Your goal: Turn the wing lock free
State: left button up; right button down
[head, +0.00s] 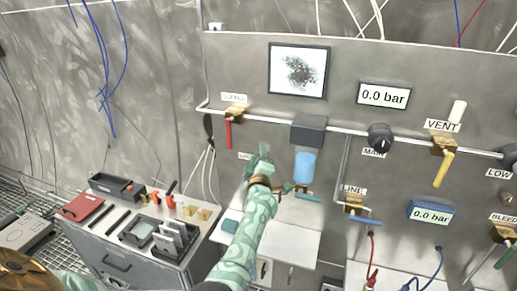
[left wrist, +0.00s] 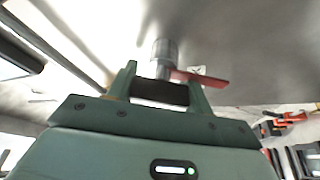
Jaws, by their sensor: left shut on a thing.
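My left gripper (head: 263,156) is up at the steel wall, left of the blue filter bowl (head: 305,166). It covers part of a small label there. In the left wrist view its two fingers (left wrist: 162,88) stand apart with a dark piece between them. A grey metal cylinder (left wrist: 165,48) and a red bar (left wrist: 205,78) show just beyond the fingertips. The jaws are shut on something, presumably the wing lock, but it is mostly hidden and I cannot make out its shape. My right gripper is in neither view.
A red-handled valve (head: 229,133) hangs from the pipe, left of the gripper. A dark grey block (head: 309,130) sits above the filter bowl. A bench with trays (head: 145,237) stands lower left.

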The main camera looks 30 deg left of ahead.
pick_arm(q)
jog(key=shift+a+f+n+g+h+p, duration=0.15)
jog(key=shift+n+g+p, duration=0.35)
jog(key=shift+n+p, duration=0.8)
jog(key=shift+d+f+n+g+h+p, duration=0.15)
jog(key=shift+n+g+p, duration=0.35)
jog(key=shift+n+p, duration=0.8)
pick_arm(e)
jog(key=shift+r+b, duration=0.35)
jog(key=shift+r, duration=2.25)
pick_arm(q)
jog(key=shift+a+n, duration=0.1)
jog(key=shift+n, duration=0.3)
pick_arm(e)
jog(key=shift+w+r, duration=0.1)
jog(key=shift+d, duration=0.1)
pick_arm(q)
jog(key=o, duration=1)
